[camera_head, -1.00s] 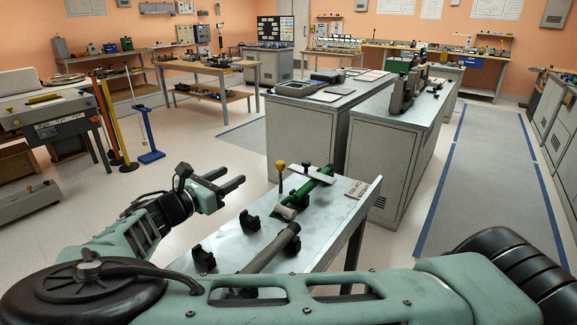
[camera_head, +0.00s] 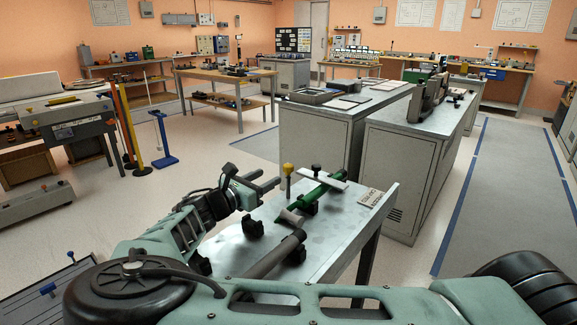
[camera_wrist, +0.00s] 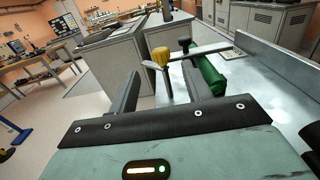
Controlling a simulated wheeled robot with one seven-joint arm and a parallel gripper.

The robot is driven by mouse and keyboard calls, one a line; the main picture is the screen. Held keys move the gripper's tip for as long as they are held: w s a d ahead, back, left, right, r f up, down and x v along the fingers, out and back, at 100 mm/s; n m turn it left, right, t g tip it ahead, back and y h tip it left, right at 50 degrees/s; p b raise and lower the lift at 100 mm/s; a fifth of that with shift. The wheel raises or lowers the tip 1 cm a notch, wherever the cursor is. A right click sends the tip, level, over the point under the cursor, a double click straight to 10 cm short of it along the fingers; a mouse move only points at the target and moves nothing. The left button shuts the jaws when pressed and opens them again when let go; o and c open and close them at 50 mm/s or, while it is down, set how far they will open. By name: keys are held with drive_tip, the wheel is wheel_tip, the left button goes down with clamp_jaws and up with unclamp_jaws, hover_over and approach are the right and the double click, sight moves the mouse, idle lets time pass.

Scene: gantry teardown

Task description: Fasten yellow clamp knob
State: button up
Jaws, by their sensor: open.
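The yellow clamp knob (camera_head: 287,169) sits on top of a thin upright post at the left end of a pale clamp bar (camera_head: 325,179) on the metal table. In the wrist view the yellow knob (camera_wrist: 160,57) stands ahead, between and beyond the two fingers. My gripper (camera_head: 277,183) is open and empty, a little to the left of the knob and apart from it. Its fingers also show in the wrist view (camera_wrist: 157,83). A black knob (camera_head: 316,169) stands on the bar over a green cylinder (camera_head: 318,193).

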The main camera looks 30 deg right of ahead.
sight(284, 167)
drive_tip(key=x, duration=1)
drive_tip(key=shift+d, duration=0.1)
drive_tip(key=c, duration=1)
